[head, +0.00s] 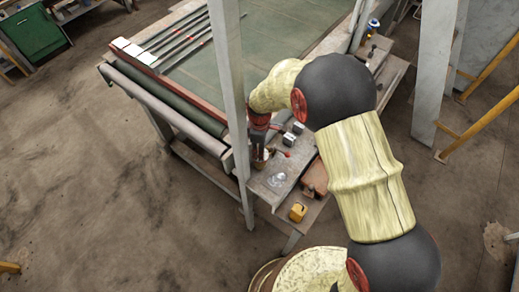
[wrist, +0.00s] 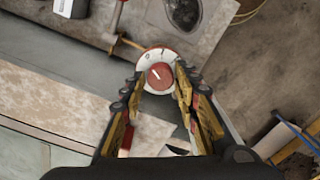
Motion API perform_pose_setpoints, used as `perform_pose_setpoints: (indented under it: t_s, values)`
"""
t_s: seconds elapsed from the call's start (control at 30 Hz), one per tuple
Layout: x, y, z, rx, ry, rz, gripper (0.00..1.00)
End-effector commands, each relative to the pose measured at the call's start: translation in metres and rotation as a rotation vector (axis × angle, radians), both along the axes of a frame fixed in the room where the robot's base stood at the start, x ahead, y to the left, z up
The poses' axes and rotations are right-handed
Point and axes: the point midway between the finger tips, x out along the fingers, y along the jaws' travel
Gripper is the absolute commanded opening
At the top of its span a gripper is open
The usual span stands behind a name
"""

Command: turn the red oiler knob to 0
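The red oiler knob (wrist: 159,77) sits in the middle of a round white dial (wrist: 146,82) in the wrist view. A white mark on the knob slants toward the upper left. Small dark characters show on the dial's far rim; one looks like a 0, another like a 1. My gripper (wrist: 158,74) is open, with one finger at each side of the dial and gaps between the fingers and the red knob. In the head view my gripper (head: 258,155) is beside a grey post and partly hidden by it; the knob cannot be made out there.
The grey post (head: 232,100) stands close to the left of my gripper. A workbench end (head: 270,200) holds a yellow item (head: 298,212), small grey blocks (head: 288,139) and a brown item (head: 315,178). A long green-topped table (head: 215,60) lies behind. The floor at left is clear.

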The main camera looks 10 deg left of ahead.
Motion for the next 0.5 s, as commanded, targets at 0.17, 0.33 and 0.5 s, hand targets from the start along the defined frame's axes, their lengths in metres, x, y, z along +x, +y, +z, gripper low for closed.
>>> perform_pose_setpoints:
  t_s: [0.17, 0.33, 0.5]
  values:
    - [0.0, 0.0, 0.0, 0.0, 0.001, -0.001, 0.33]
    - [0.0, 0.0, 0.003, 0.0, 0.0, -0.001, 0.33]
    - [0.001, 0.001, 0.025, 0.002, -0.003, -0.001, 0.33]
